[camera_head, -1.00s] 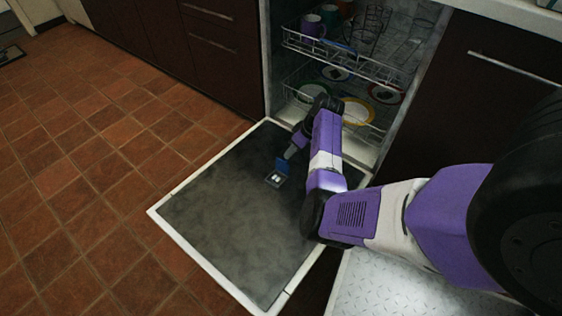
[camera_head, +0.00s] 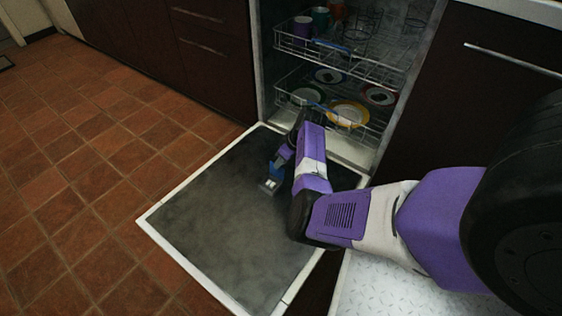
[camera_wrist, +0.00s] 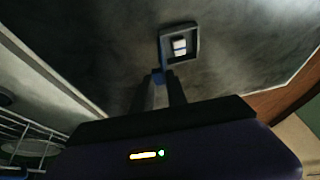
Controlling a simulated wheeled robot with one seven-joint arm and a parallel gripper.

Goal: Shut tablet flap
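The dispenser (camera_head: 269,186) is a small grey box set in the inner face of the lowered dishwasher door (camera_head: 215,230). Its blue tablet flap (camera_head: 276,168) stands raised on the side toward the machine. In the wrist view the dispenser's square frame (camera_wrist: 163,48) is open, with a white tablet (camera_wrist: 180,47) inside. My gripper (camera_head: 282,157) is at the flap, on the machine side. In the wrist view its fingers (camera_wrist: 161,80) are close together, and their tips overlap the blue flap (camera_wrist: 158,75), which is partly hidden. They look shut behind it; I see no grip on it.
The lower rack (camera_head: 330,105) with plates and the upper rack (camera_head: 345,55) with cups and glasses are just behind my gripper. Dark cabinets (camera_head: 500,90) flank the machine. The door's left part is bare, with tiled floor (camera_head: 80,180) beyond.

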